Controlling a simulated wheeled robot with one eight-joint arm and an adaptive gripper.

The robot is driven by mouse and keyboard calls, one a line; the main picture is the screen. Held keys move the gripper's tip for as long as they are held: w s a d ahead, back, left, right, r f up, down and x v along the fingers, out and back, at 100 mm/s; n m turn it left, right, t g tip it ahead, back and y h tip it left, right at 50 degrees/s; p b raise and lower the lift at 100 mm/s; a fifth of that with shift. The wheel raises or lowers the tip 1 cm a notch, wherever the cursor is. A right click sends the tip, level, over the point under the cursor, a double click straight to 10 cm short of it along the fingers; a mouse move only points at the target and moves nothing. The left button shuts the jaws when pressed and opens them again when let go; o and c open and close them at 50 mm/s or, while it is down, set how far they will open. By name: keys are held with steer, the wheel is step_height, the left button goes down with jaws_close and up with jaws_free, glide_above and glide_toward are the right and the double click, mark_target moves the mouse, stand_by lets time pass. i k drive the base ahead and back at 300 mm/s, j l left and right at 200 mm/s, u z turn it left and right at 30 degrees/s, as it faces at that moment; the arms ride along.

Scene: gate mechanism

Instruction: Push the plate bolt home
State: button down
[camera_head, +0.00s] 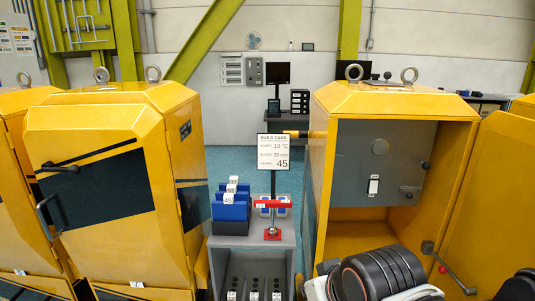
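A grey plate (350,145) stands upright inside the open yellow cabinet (375,102) on the right. A small dark knob (425,166) shows at the plate's right edge, and a round metal fitting (408,192) sits at its lower right. Either could belong to the plate bolt; I cannot tell which, nor how far it is pushed in. A white switch-like piece (373,186) is on the plate's lower middle. My gripper is not in view; black and white parts of my arm fill the bottom right.
The cabinet's open door (482,205) spreads to the right, with a red-tipped lever (448,268) near its bottom. A grey stand (252,245) holds blue bins (231,208), a red-handled tool (273,205) and a build card (273,153). Closed yellow cabinets (115,235) stand left.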

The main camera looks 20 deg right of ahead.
mark_target(409, 195)
steer(key=z, duration=1.3)
